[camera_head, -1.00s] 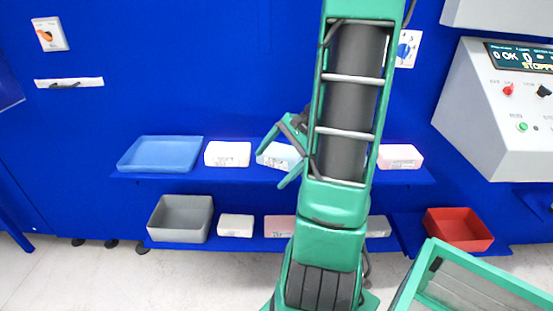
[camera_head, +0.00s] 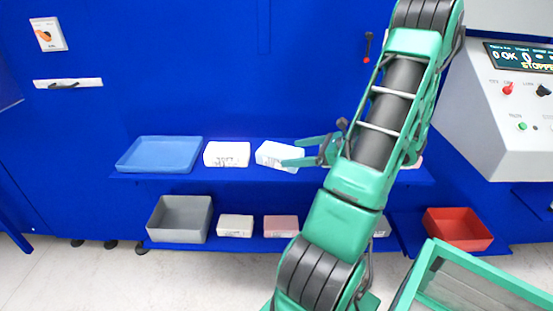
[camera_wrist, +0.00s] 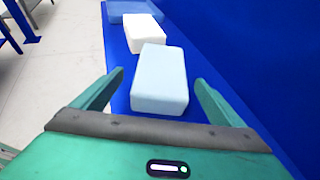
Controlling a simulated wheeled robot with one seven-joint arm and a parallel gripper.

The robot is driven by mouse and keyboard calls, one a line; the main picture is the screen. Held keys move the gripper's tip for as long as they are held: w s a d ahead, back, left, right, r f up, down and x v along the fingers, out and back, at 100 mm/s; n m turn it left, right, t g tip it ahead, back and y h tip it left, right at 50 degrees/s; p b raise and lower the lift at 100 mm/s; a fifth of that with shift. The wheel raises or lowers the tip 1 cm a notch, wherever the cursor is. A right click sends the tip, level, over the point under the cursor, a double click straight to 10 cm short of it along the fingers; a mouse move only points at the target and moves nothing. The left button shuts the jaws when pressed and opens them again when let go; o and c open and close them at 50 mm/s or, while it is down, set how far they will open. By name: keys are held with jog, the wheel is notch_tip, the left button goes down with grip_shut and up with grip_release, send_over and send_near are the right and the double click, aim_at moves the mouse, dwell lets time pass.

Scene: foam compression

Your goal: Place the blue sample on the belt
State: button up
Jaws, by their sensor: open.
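The blue sample is a pale blue block (camera_wrist: 160,78) on the blue upper shelf. In the head view the same block (camera_head: 272,152) looks nearly white and sits right of a white block. My gripper (camera_wrist: 159,76) is open. In the wrist view its fingers lie to the left and right of the pale blue block, with gaps showing on both sides. In the head view my gripper (camera_head: 291,152) reaches in from the right, its fingertips over the block's right part. I cannot make out a belt in either view.
A white block (camera_head: 227,154) and a blue tray (camera_head: 160,155) stand left on the upper shelf (camera_head: 215,174). A control panel (camera_head: 498,120) stands at the right.

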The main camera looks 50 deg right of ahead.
aim_at(286, 152)
jog(key=shift+x, duration=3.45)
jog(key=shift+d+r, duration=0.1)
jog(key=shift+d, duration=0.05)
jog(key=c, duration=1.2)
jog(key=shift+r, duration=0.15)
